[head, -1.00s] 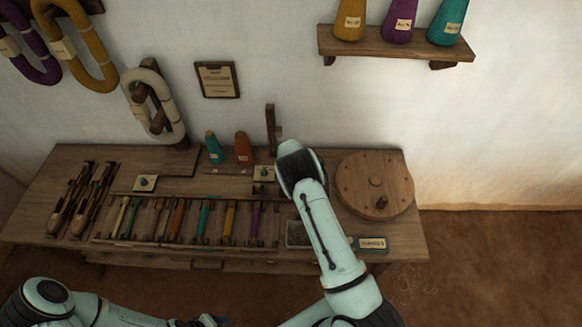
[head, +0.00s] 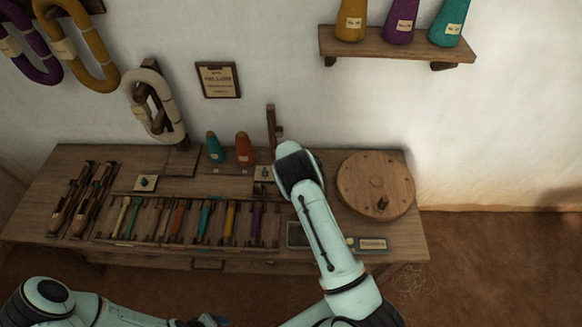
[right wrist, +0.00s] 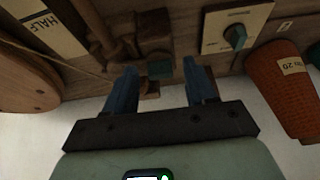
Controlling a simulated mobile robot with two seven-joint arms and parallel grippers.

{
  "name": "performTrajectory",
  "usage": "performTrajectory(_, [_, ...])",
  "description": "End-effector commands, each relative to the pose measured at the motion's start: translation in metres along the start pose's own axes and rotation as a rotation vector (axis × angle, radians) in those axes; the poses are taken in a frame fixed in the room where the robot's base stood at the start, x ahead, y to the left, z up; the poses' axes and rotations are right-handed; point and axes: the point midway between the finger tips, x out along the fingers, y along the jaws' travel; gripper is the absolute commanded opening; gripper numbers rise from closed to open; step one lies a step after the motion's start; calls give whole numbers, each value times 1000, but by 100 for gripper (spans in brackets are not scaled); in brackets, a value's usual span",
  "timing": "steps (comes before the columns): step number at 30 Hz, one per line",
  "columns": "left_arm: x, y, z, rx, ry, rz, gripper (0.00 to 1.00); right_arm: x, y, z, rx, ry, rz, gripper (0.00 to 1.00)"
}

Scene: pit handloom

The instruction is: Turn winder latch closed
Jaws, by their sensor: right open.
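My right gripper (right wrist: 160,74) is open, its two blue fingers pointing at the bench by the winder post (head: 271,128). A small teal piece (right wrist: 160,68) on a dark wooden block shows between the fingertips in the right wrist view; it may be the winder latch, but I cannot tell whether the fingers touch it. A teal knob on a pale plate (right wrist: 236,37) lies to the right of the fingers. In the head view my right forearm and wrist hide the gripper. My left gripper (head: 215,320) is barely in view at the bottom edge, its fingers unclear.
A round wooden disc (head: 376,186) lies on the bench right of my right arm. An orange cone (head: 245,150) and a teal cone (head: 214,147) stand behind the bench's rack of several coloured tools (head: 185,220). Shuttles (head: 82,200) lie at left. A small tray (head: 297,234) is by my arm.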

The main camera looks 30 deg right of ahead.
Motion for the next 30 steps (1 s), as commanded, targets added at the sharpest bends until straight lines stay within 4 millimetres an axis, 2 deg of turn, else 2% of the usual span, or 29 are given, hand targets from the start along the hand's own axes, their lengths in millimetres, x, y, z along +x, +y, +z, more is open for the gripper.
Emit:
performTrajectory(5, [7, -6, 8, -4, -10, -4, 64, -19, 0, 1, 0, 3, -1, 55])
performTrajectory(10, [17, -13, 19, -8, -23, -8, 64, -55, 0, 3, -1, 0, -2, 55])
performTrajectory(18, [24, -17, 25, -11, -30, -11, 64, -111, 0, 1, 1, 1, -2, 55])
performTrajectory(24, [25, -18, 26, -11, -31, -11, 64, -130, 0, 0, -1, 1, -1, 55])
performTrajectory(30, [25, -18, 26, -11, -31, -11, 64, -133, 0, 0, 1, 0, 0, 55])
